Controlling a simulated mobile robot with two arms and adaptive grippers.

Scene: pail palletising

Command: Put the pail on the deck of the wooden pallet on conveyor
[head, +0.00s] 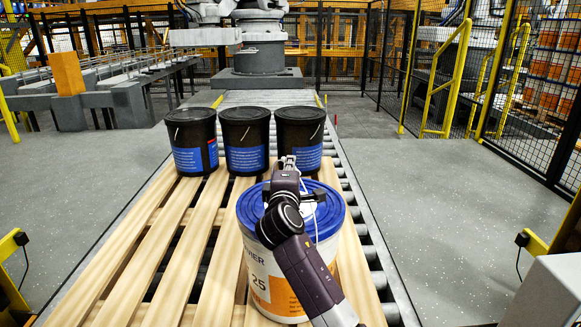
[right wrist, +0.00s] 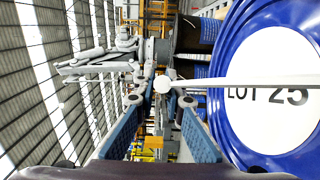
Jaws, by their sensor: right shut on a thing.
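The pail (head: 257,262) is white and orange with a blue lid, at the lower centre of the head view over the near right part of the pallet. Whether its base touches the slats cannot be told. Its lid (right wrist: 268,125) with a "LOT 25" label fills the right of the right wrist view. My right gripper (head: 287,163) is above the lid, shut on the pail's handle; the white handle grip (right wrist: 240,83) runs to between the blue-padded fingers. My arm hides part of the pail. The wooden pallet (head: 172,245) lies on the roller conveyor (head: 345,172). My left gripper is out of view.
Three black pails with blue labels stand in a row at the pallet's far end: left (head: 192,150), middle (head: 245,150) and right (head: 300,148). Bare slats lie left of the held pail. Yellow rails (head: 447,75) and mesh fencing stand at the right.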

